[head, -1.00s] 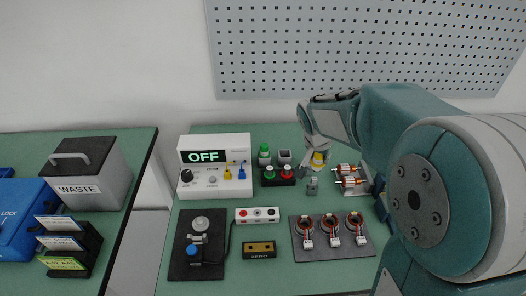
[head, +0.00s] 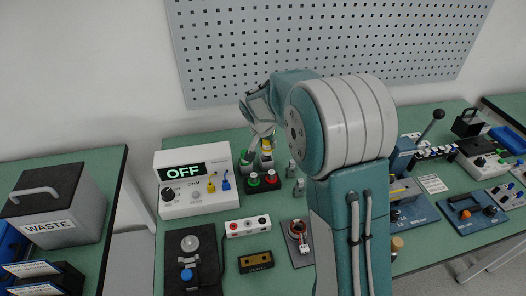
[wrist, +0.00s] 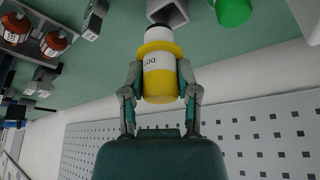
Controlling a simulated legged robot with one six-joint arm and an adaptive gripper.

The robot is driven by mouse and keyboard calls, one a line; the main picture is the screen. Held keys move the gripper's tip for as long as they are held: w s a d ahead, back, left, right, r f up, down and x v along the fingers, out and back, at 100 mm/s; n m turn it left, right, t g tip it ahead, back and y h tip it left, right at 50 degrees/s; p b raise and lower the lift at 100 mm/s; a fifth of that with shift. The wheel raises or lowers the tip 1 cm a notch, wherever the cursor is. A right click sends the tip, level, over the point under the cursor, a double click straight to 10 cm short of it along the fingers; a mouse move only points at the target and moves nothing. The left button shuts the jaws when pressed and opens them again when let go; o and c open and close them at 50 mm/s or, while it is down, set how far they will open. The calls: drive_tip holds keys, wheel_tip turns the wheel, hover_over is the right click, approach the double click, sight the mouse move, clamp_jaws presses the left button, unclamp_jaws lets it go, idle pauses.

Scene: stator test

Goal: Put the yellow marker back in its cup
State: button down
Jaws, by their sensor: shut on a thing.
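The yellow marker (wrist: 160,80) has yellow ends, a white label with dark letters, and a white and black tip part. My gripper (wrist: 161,88) is shut on it, one finger on each side. In the head view, the marker (head: 267,145) shows small below my gripper (head: 262,138), roughly upright. The grey square cup (wrist: 178,14) is right at the marker's dark tip in the wrist view. The marker is over or at the cup's mouth; I cannot tell whether the tip is inside. In the head view, the cup (head: 266,161) is mostly hidden.
A green-capped bottle (wrist: 233,10) stands close beside the cup. A black block with a green and a red knob (head: 264,182) is just in front. The power supply (head: 195,178) reading OFF is to the left. A pegboard (head: 320,45) is behind.

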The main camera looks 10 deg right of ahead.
sight(266, 150)
drive_tip(key=w+f, duration=0.1)
drive_tip(key=w+d+f, duration=0.1)
drive_tip(key=f, duration=0.1)
drive_tip(key=shift+w, duration=0.25)
wheel_tip(266, 150, down, 3)
drive_tip(key=shift+w+a+r, duration=0.1)
drive_tip(key=shift+a+r, duration=0.05)
drive_tip(key=shift+r, duration=0.05)
drive_tip(key=shift+a+f, duration=0.15)
drive_tip(key=shift+f, duration=0.2)
drive_tip(key=shift+a, duration=0.15)
drive_tip(key=shift+c, duration=2)
unclamp_jaws()
drive_tip(key=shift+o, duration=0.2)
drive_tip(key=shift+d, duration=0.2)
drive_tip(key=shift+r, duration=0.1)
